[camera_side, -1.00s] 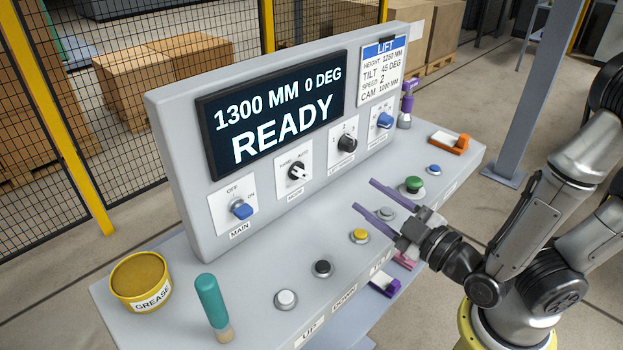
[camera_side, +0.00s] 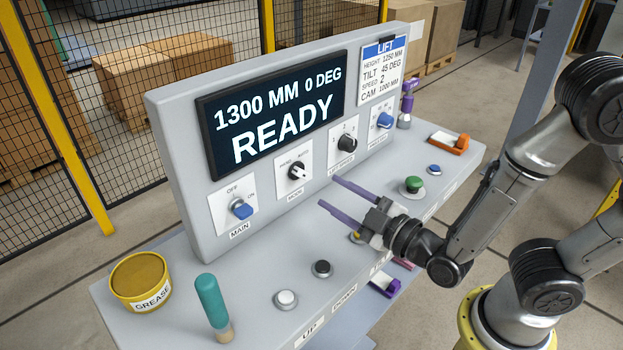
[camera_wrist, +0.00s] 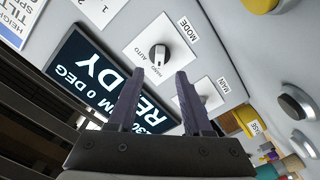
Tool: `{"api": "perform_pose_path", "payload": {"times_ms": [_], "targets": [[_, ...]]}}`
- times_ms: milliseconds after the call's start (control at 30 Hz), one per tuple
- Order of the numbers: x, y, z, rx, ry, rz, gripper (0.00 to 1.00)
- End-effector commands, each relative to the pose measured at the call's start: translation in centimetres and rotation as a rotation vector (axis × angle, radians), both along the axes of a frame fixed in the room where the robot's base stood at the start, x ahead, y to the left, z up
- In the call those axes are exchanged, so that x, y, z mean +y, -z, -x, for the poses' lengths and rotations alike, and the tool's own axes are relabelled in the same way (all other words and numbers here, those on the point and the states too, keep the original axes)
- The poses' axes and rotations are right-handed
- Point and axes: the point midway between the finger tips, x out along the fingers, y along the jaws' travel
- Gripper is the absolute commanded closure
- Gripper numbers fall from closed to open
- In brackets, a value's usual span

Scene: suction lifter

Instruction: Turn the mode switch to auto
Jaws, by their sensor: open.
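The mode switch (camera_side: 297,171) is a black knob on a white plate on the upright panel, above a MODE label. In the wrist view the mode switch (camera_wrist: 160,54) appears just beyond my fingertips, near the AUTO marking; which mark it points at is hard to tell. My gripper (camera_side: 328,190) is open and empty, to the right of and in front of the switch, not touching it. In the wrist view its two purple fingers (camera_wrist: 160,73) are spread, with the knob roughly between and beyond their tips.
The blue MAIN switch (camera_side: 241,210) is left of the mode switch, and the lift speed knob (camera_side: 347,143) is right of it. A display (camera_side: 275,110) reads READY above. A grease tin (camera_side: 139,281) and teal-handled tool (camera_side: 210,300) stand on the desk at left. Several push buttons line the desk.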

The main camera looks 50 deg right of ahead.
Motion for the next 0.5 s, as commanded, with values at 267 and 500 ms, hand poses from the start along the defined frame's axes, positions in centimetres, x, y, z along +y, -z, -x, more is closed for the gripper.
{"api": "perform_pose_path", "payload": {"times_ms": [267,500], "targets": [[-0.2,0.0,-4.7,-0.001,0.004,0.001,0.5],[-0.1,0.0,-6.7,-0.001,0.001,0.0,0.5]]}}
